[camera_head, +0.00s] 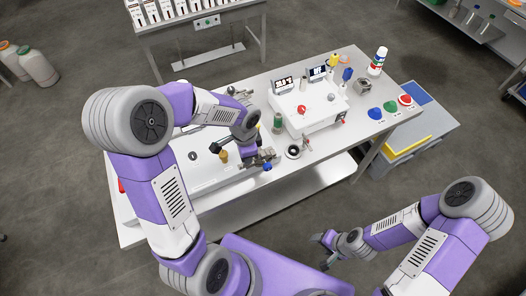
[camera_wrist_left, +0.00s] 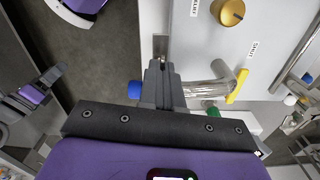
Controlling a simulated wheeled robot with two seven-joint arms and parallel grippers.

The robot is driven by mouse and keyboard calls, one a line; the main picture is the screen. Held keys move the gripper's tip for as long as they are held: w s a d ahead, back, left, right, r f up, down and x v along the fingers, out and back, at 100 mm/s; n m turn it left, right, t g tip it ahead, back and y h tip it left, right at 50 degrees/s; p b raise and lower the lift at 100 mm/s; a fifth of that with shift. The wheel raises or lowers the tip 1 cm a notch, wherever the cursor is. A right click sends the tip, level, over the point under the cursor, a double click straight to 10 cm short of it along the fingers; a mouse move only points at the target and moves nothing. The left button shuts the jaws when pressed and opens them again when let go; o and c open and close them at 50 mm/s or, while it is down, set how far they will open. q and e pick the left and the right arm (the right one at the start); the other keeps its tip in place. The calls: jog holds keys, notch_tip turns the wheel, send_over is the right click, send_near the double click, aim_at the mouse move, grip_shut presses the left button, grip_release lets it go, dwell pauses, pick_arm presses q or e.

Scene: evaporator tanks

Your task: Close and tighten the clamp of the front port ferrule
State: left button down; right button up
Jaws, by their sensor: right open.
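My left gripper (camera_head: 262,160) is at the front edge of the white tank unit, beside a small blue knob (camera_head: 267,166). In the left wrist view its fingers (camera_wrist_left: 163,72) are close together at the edge of the tank front. The blue knob (camera_wrist_left: 134,90) is just left of them, and a clear pipe with a yellow lever (camera_wrist_left: 237,86) is to the right. The fingers hide most of the front port, and I cannot make out the ferrule or the clamp's state. My right gripper (camera_head: 320,250) is open and empty, low in front of the table and away from it.
A white machine with small displays (camera_head: 306,107) stands right of the tank on the metal table (camera_head: 320,160). A brass knob (camera_wrist_left: 228,12) is on the tank front. Red, green and blue pieces and a white bottle (camera_head: 378,61) are at the table's right end. The floor before the table is clear.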

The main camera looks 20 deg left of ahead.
pick_arm(q)
jog(key=shift+m, duration=0.3)
jog(key=shift+r+m+p, duration=0.1)
jog(key=shift+m+p, duration=0.35)
jog(key=shift+m, duration=0.65)
jog(key=shift+m+p, duration=0.55)
jog(key=shift+m, duration=0.25)
